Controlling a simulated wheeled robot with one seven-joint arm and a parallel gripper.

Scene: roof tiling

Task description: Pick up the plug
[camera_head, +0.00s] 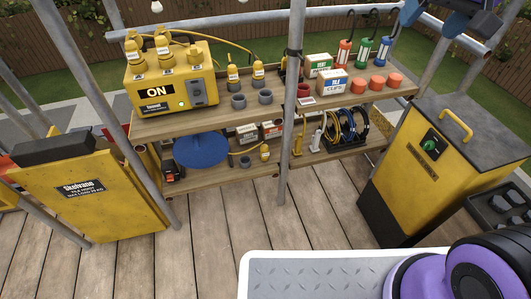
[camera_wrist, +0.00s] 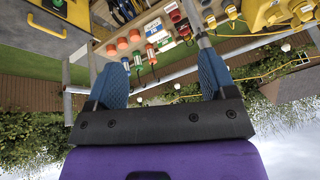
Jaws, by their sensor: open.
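Several yellow plugs with white labels show in the head view, and I cannot tell which one the task means. Two yellow plugs stand upright on the upper shelf, a left plug (camera_head: 232,76) and a right plug (camera_head: 258,73). Two more sit on top of the yellow power box (camera_head: 170,85). A small yellow plug (camera_head: 264,152) is on the lower shelf. My gripper (camera_wrist: 160,58) is open and empty, with blue fingers spread wide. In the upside-down wrist view, a yellow plug (camera_wrist: 233,11) appears at top right, beyond the fingers and apart from them.
The upper shelf (camera_head: 222,114) also holds grey cups (camera_head: 265,97), orange cups (camera_head: 378,84), boxes and colored-handled tools. A metal pole (camera_head: 290,110) stands before the shelves. A yellow cabinet (camera_head: 410,165) stands right, a yellow tile hoist (camera_head: 90,195) left. The plank floor between is clear.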

